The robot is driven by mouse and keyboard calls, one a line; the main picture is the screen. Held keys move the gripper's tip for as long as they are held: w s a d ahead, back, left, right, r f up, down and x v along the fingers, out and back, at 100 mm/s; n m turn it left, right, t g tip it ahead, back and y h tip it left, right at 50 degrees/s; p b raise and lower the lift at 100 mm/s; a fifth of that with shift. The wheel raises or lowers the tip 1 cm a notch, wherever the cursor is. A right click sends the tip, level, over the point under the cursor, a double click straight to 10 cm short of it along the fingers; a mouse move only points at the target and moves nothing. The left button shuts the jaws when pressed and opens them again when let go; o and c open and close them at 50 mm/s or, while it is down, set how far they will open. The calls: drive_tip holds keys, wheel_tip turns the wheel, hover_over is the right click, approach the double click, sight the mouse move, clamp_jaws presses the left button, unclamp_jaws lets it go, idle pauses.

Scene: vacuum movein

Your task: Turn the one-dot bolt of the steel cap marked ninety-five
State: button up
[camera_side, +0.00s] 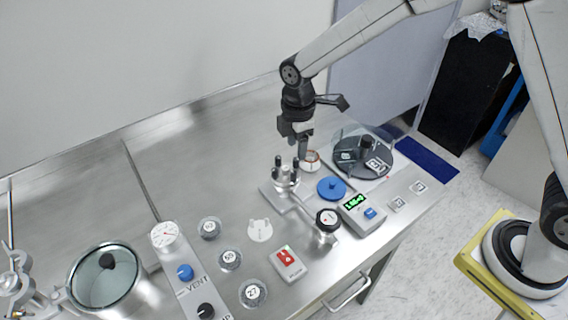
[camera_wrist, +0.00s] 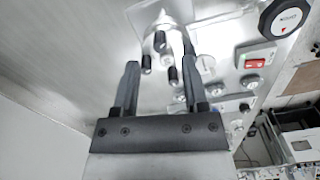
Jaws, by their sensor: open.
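A steel fitting (camera_side: 286,186) with several upright black-headed bolts (camera_side: 279,162) stands on the steel bench just below my gripper (camera_side: 297,138). In the wrist view, the black bolt heads (camera_wrist: 160,41) and bright steel of the fitting (camera_wrist: 168,16) show ahead of my open gripper (camera_wrist: 161,68). Some bolt heads appear between the two fingertips; I cannot tell that anything is gripped. No mark of ninety-five and no dots on the bolts are readable in either view, and my gripper partly hides the fitting's back side.
A black knob (camera_side: 328,219) stands on a pipe in front of the fitting. A blue disc (camera_side: 331,188), a green-display box (camera_side: 357,206) and a dark round plate (camera_side: 362,158) lie to the right. Round numbered pieces (camera_side: 253,293) and a red-switch box (camera_side: 289,262) are nearer. The back-left bench is clear.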

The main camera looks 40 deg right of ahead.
sight(296, 158)
drive_tip(key=shift+f, duration=2.3)
clamp_jaws()
